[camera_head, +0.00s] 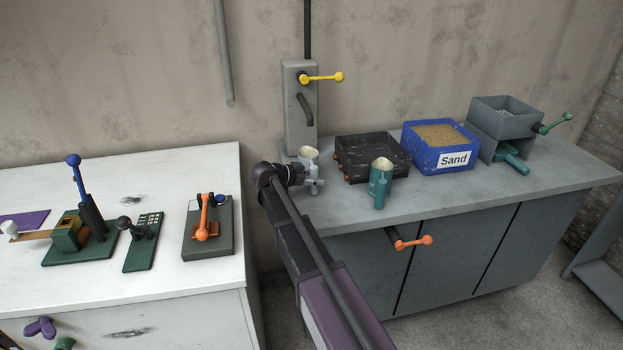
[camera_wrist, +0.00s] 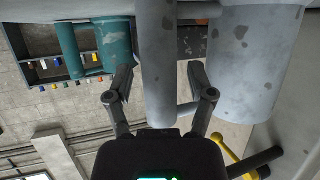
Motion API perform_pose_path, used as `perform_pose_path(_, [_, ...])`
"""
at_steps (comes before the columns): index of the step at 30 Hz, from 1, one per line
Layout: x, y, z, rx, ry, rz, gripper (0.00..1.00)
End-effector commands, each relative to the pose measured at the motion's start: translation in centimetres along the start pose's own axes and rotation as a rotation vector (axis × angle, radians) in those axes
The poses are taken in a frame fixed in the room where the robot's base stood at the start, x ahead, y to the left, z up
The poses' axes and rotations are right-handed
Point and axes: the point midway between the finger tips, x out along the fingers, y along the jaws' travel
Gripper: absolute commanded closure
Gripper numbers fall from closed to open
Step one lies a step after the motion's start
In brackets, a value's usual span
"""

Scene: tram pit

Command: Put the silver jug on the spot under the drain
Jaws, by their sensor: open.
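The silver jug (camera_head: 308,158) stands on the grey bench in front of the dispenser column, below its dark curved drain spout (camera_head: 305,109). In the wrist view, which is upside down, the jug's body (camera_wrist: 243,65) fills the upper right. Its upright handle (camera_wrist: 156,40) runs between my fingers. My gripper (camera_wrist: 160,78) is open, with one finger on each side of the handle and visible gaps. In the head view my gripper (camera_head: 308,180) is at the jug's handle, partly hiding it. The spot under the drain cannot be made out.
A teal jug (camera_head: 380,177) stands to the right, before a black tray (camera_head: 371,157). A blue sand box (camera_head: 440,157) and a grey hopper (camera_head: 503,118) are farther right. A yellow lever (camera_head: 321,78) projects from the column. Left is a white bench (camera_head: 165,185) with levers.

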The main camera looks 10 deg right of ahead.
Motion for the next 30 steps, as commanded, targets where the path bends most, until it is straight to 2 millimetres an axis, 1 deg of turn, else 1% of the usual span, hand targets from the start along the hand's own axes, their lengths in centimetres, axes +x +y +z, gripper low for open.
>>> perform_pose_path(8, [-0.1,0.0,-0.3,0.0,0.0,0.0,0.3])
perform_pose_path(11, [-0.8,0.0,-0.4,-0.001,0.0,-0.001,0.3])
perform_pose_path(17, [-3.2,0.0,-0.5,0.0,0.0,-0.001,0.3])
perform_pose_path(24, [-7.3,0.0,-0.5,-0.001,0.0,-0.003,0.3])
perform_pose_path(30, [-10.2,0.0,-0.5,0.0,0.0,-0.001,0.3])
